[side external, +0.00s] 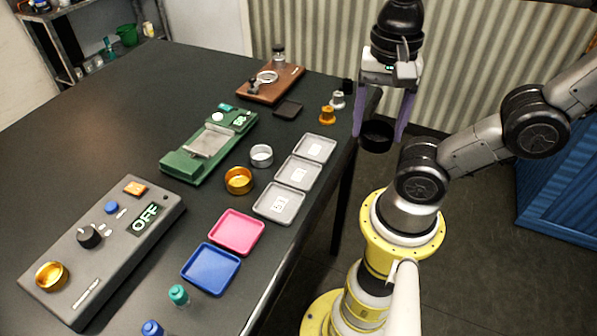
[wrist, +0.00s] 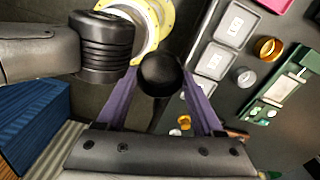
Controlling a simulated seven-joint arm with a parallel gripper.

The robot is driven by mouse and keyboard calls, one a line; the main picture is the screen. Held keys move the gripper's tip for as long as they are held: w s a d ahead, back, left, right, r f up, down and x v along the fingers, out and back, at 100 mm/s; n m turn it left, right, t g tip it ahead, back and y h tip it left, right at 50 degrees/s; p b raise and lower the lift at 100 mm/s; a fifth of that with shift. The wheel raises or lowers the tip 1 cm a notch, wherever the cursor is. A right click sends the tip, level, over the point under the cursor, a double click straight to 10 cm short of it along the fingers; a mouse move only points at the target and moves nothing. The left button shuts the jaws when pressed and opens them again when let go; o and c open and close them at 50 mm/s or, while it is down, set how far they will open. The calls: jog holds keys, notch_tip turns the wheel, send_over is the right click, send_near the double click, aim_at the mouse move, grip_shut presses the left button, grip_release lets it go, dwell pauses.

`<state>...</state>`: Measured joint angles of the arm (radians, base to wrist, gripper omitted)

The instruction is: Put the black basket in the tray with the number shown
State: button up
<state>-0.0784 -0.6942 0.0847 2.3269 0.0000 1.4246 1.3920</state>
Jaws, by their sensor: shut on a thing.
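The black basket (side external: 376,139) is a small round cup held between the purple fingers of my gripper (side external: 380,131). My gripper is shut on it, in the air beyond the table's right edge. The basket also shows in the wrist view (wrist: 160,76) between the fingertips. Three grey trays stand in a row along the right edge: a far one (side external: 325,144), a middle one (side external: 287,175) and a near one (side external: 264,203). Each has a white label whose number I cannot read surely. The green device (side external: 190,160) has a small lit display (side external: 241,119), too small to read.
A gold basket (side external: 239,181) and a silver one (side external: 262,155) stand left of the trays. Pink (side external: 237,231) and blue (side external: 211,268) trays lie nearer. A grey console (side external: 110,240) reads OFF. Small gold and silver parts (side external: 328,115) stand near the far tray.

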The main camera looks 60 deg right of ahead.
jog(key=w+f, duration=0.2)
jog(key=w, duration=0.2)
jog(key=w+f, duration=0.3)
jog(key=w, duration=0.1)
jog(key=w+a+f, duration=0.1)
jog(key=w+f, duration=0.2)
jog(key=w, duration=0.1)
jog(key=shift+w+f, duration=0.25)
jog(key=shift+w, duration=0.1)
jog(key=shift+w+a+f, duration=0.1)
jog(key=shift+w+f, duration=0.15)
jog(key=shift+f, duration=0.8)
jog(key=shift+w+f, duration=0.25)
jog(key=shift+f, duration=0.8)
jog(key=shift+f, duration=0.15)
jog(key=o, duration=1.5)
